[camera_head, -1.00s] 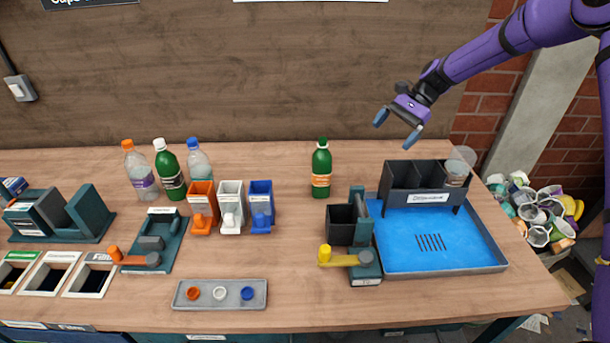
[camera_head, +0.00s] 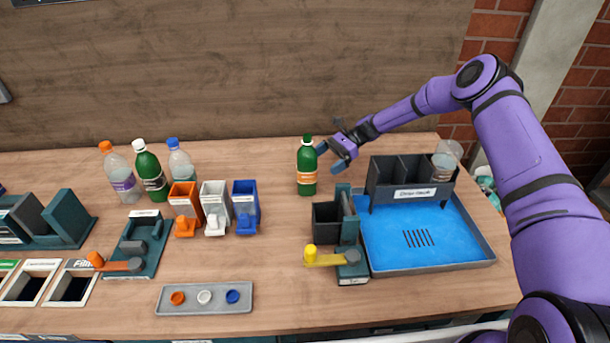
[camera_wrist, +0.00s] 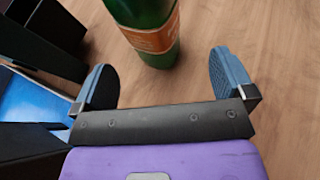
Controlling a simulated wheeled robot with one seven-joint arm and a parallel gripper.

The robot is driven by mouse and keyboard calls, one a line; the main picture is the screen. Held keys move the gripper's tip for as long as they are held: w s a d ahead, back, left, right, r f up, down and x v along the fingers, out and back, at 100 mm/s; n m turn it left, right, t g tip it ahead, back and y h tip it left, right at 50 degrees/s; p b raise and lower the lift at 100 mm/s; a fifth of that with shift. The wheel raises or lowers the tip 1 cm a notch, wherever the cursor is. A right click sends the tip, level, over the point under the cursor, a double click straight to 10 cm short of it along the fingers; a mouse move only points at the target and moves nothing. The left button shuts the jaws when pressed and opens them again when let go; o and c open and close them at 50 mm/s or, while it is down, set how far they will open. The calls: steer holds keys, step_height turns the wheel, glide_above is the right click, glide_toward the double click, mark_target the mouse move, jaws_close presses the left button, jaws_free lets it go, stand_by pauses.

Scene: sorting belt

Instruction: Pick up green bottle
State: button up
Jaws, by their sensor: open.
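A green bottle (camera_head: 307,168) with a green cap and an orange label stands upright on the table, left of the dark divided holder. My gripper (camera_head: 331,157) is just to its right at upper-body height, open and empty. In the wrist view the bottle (camera_wrist: 152,35) stands ahead of the open fingers (camera_wrist: 165,82), roughly in line with the gap between them and not between the pads. Its upper part is cut off there. A second green bottle (camera_head: 151,176) with a white cap stands at the left.
A dark divided holder (camera_head: 413,192) stands at the back of a blue tray (camera_head: 400,243). A dark fixture with a yellow lever (camera_head: 328,259) is in front of the bottle. Orange, white and blue dispensers (camera_head: 245,207) stand to its left. The table behind the bottle is clear.

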mark_target(309, 176)
steer(key=x, duration=0.2)
steer(key=shift+s+a+f, duration=0.15)
steer(key=shift+s+a, duration=0.05)
steer(key=shift+s+d+f+x, duration=0.1)
steer(key=shift+x, duration=0.75)
steer(key=shift+s+d+f+x, duration=0.1)
steer(key=shift+x, duration=0.75)
steer(key=shift+s+d+x, duration=0.1)
steer(key=shift+x, duration=0.8)
steer(key=shift+a, duration=0.1)
steer(key=c, duration=1)
